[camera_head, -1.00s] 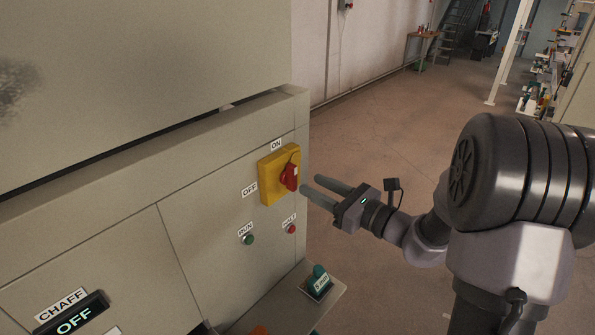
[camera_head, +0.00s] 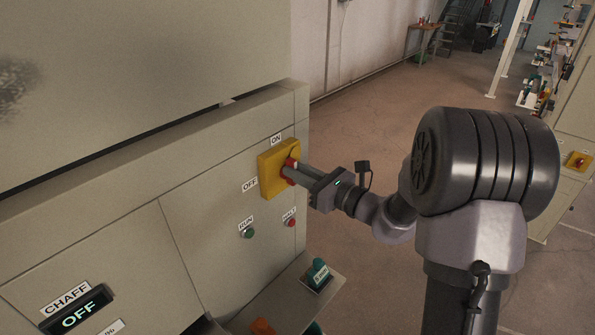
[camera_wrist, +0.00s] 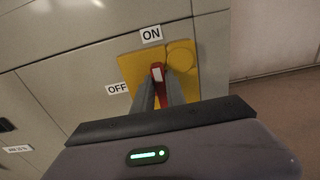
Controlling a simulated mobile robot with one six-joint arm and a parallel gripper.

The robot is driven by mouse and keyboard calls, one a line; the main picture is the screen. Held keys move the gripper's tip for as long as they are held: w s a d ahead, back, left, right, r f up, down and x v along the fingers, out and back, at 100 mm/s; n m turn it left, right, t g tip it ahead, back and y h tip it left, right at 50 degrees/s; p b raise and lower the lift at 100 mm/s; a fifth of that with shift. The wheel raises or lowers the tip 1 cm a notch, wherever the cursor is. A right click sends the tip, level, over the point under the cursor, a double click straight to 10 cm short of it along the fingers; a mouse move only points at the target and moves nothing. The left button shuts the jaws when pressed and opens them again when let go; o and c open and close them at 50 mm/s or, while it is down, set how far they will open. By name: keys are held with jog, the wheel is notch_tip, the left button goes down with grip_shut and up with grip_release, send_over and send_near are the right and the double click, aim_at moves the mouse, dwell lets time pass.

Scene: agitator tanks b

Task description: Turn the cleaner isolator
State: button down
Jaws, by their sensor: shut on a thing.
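The isolator is a yellow plate (camera_head: 266,183) with a red handle (camera_head: 291,163) on the grey machine panel. An ON label (camera_head: 276,140) is above it and an OFF label (camera_head: 249,184) is to its left. My gripper (camera_head: 287,172) is at the plate, shut on the red handle. In the wrist view the red handle (camera_wrist: 157,73) stands between my two fingers (camera_wrist: 155,92), over the yellow plate (camera_wrist: 127,68). The handle's upper end points toward the ON label (camera_wrist: 151,34).
Below the isolator are a green RUN button (camera_head: 248,233) and a red HALT button (camera_head: 290,222). A ledge with a teal-handled device (camera_head: 318,274) juts out lower down. A CHAFF display (camera_head: 80,312) reads OFF. Open floor lies to the right.

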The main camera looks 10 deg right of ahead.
jog(key=n+b, duration=0.4)
jog(key=b, duration=0.4)
jog(key=a+f+n+b, duration=0.1)
jog(key=n+b, duration=0.4)
jog(key=b, duration=0.4)
jog(key=s+f+n+b, duration=0.1)
jog(key=n+b, duration=0.4)
jog(key=b, duration=0.4)
jog(key=shift+a, duration=0.2)
jog(key=n+b, duration=0.2)
jog(key=b, duration=0.2)
jog(key=shift+n+b, duration=0.3)
jog(key=shift+n, duration=0.1)
jog(key=shift+n+b, duration=0.5)
jog(key=shift+b, duration=0.35)
jog(key=shift+r, duration=0.1)
